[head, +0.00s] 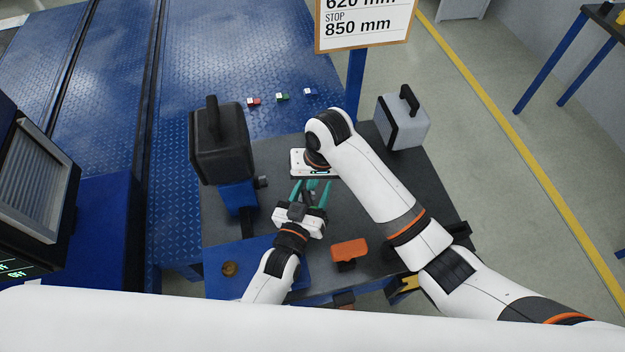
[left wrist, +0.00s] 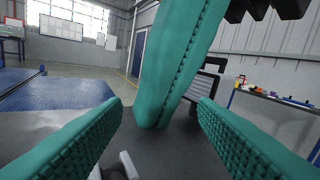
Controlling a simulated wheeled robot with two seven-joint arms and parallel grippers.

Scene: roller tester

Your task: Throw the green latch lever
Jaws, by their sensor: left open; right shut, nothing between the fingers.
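A small green-and-white piece (head: 282,97) lies at the far side, between a red-and-white piece (head: 253,102) and a blue-and-white piece (head: 308,92). It is too small to tell whether it is the latch lever; no other green lever is clear. My left gripper (head: 311,188) is open over the dark table, well short of that piece. My right gripper (head: 313,182) is shut and empty, pointing down near the left fingers. In the left wrist view its teal fingers (left wrist: 170,75) hang between the open left fingers (left wrist: 160,130) and hide what is behind.
A black box with a handle (head: 217,140) stands on a blue mount at left. A grey case (head: 403,125) stands at back right. An orange block (head: 349,250) and a brass knob (head: 229,268) are near the front. A sign (head: 362,25) rises behind on a blue post.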

